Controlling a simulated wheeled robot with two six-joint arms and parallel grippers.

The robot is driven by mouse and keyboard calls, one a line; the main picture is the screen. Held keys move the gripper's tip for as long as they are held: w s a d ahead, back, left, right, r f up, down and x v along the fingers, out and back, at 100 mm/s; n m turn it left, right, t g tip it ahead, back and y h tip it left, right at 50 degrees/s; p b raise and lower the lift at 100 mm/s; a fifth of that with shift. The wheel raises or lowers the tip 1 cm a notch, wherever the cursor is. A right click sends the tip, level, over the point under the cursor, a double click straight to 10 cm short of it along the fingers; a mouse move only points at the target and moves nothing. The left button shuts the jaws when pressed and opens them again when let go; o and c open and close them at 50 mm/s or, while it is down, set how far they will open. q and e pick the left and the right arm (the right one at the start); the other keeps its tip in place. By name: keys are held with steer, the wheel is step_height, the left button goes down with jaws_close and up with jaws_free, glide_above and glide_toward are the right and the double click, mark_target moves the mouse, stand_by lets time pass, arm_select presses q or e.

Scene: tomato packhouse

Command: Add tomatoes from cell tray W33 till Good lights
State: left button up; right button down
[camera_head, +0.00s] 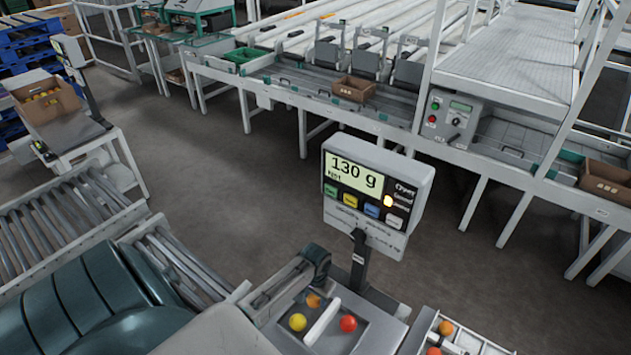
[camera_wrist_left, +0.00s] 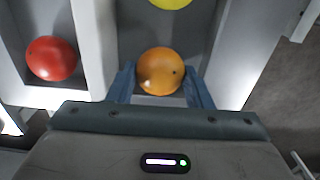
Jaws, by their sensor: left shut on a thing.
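My left gripper (camera_head: 313,292) is shut on an orange tomato (camera_wrist_left: 160,71), with one blue finger on each side of it. The tomato (camera_head: 313,301) is at the far end of a divided tray (camera_head: 372,333). A yellow tomato (camera_head: 298,322) lies on the same side of the white divider, and a red tomato (camera_head: 348,323) on the other side. A scale display (camera_head: 378,187) reads 130 g. I cannot read a W33 label. My right gripper is out of view.
A white-walled tray (camera_head: 462,337) with orange and red tomatoes is partly visible at the bottom right. The display's post (camera_head: 358,262) stands close behind the divided tray. A roller conveyor (camera_head: 70,235) is at the left. The floor beyond is clear.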

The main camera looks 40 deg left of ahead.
arm_select(q)
steer(key=shift+f, duration=0.6)
steer(key=o, duration=0.8)
steer(key=c, duration=0.3)
steer(key=shift+r, duration=0.15)
step_height(320, 180, up, 5)
steer(key=p, duration=0.5)
steer(key=shift+r+p, duration=0.75)
steer(key=shift+r, duration=0.2)
